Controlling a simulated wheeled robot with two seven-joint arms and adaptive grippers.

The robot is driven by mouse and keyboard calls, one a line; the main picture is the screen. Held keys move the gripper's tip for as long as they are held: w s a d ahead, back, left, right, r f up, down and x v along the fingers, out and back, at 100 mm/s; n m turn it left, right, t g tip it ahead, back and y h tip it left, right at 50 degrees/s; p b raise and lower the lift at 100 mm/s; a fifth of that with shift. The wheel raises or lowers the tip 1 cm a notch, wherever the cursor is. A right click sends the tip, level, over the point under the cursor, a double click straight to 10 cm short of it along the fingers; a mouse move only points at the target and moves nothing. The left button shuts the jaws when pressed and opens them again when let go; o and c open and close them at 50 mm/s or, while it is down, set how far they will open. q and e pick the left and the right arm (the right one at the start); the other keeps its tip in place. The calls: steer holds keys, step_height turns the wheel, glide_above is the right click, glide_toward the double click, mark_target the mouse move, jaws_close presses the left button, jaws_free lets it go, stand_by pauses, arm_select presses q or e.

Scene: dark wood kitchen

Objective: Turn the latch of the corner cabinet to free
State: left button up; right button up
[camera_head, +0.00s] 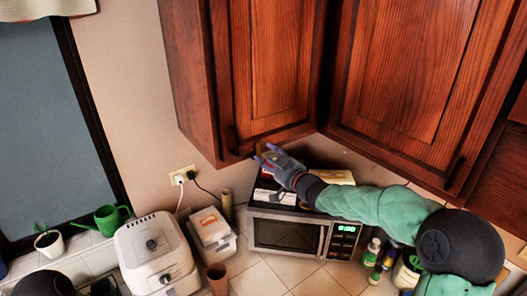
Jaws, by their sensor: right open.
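The reddish-brown wooden corner cabinet (272,60) hangs on the wall at the upper middle, with its panelled door shut. A small dark upright piece (230,138) sits at the door's lower left corner; I cannot tell for sure whether it is the latch. My right gripper (266,158) reaches in from the lower right on a green-sleeved arm. It is open, just under the cabinet's bottom edge and to the right of the dark piece. A small yellowish bit shows at its fingertips, too small to identify. My left gripper is not in view.
A microwave (285,235) stands below my right gripper, with boxes on top. A white appliance (155,250), a plastic container (211,228) and a brown cup (217,278) are to its left. Bottles (371,252) stand right of it. Another cabinet (410,70) hangs at right.

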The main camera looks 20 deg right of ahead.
mark_target(258, 151)
steer(key=shift+p+x, duration=0.3)
steer(key=shift+x, duration=1.05)
jaws_close()
